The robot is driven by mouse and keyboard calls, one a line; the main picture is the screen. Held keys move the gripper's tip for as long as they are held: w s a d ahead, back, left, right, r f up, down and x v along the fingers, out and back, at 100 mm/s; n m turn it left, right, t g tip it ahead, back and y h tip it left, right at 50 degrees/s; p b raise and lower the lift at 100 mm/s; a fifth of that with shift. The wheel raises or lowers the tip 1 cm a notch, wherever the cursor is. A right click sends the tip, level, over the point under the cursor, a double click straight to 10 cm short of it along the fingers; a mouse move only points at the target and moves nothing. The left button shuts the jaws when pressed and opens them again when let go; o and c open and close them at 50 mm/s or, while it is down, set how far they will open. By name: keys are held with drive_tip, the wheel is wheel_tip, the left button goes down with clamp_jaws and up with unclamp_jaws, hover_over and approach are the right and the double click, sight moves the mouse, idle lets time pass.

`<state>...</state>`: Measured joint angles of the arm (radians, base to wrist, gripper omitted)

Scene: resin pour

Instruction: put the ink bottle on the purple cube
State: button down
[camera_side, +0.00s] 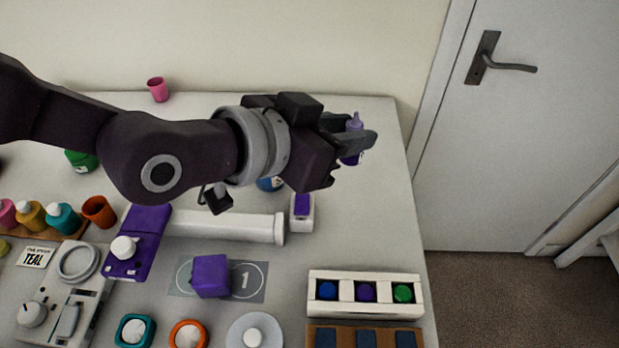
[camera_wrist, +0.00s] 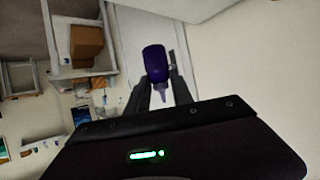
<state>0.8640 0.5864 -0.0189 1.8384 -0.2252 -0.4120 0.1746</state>
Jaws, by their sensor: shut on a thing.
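A small purple ink bottle (camera_side: 354,124) with a pointed tip is held between the fingers of my gripper (camera_side: 357,141), above the right back part of the table. The bottle also shows in the wrist view (camera_wrist: 155,66), between the two fingertips. My gripper is shut on it. The purple cube (camera_side: 211,276) sits on a grey mat (camera_side: 250,281) marked with circles and a 1, near the front middle of the table. The cube is well to the left of and nearer than my gripper, and its top is bare.
A white holder with coloured wells (camera_side: 345,307) stands front right. A white tube (camera_side: 226,227) and a purple device (camera_side: 136,240) lie behind the cube. A white block with a purple top (camera_side: 302,211) stands beside the tube. A pink cup (camera_side: 158,89) stands at the back.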

drive_tip(key=w+a+r+m+g+h, duration=0.1)
drive_tip(key=w+a+r+m, duration=0.1)
drive_tip(key=a+r, duration=0.15)
drive_tip(key=m+g+h, duration=0.3)
drive_tip(key=m+g, duration=0.5)
drive_tip(key=g, duration=0.1)
hover_over(200, 268)
wheel_tip(200, 268, down, 6)
wheel_tip(200, 268, down, 10)
drive_tip(key=shift+r, duration=0.2)
drive_tip(key=shift+f, duration=0.15)
drive_tip(key=c, duration=1.1)
unclamp_jaws()
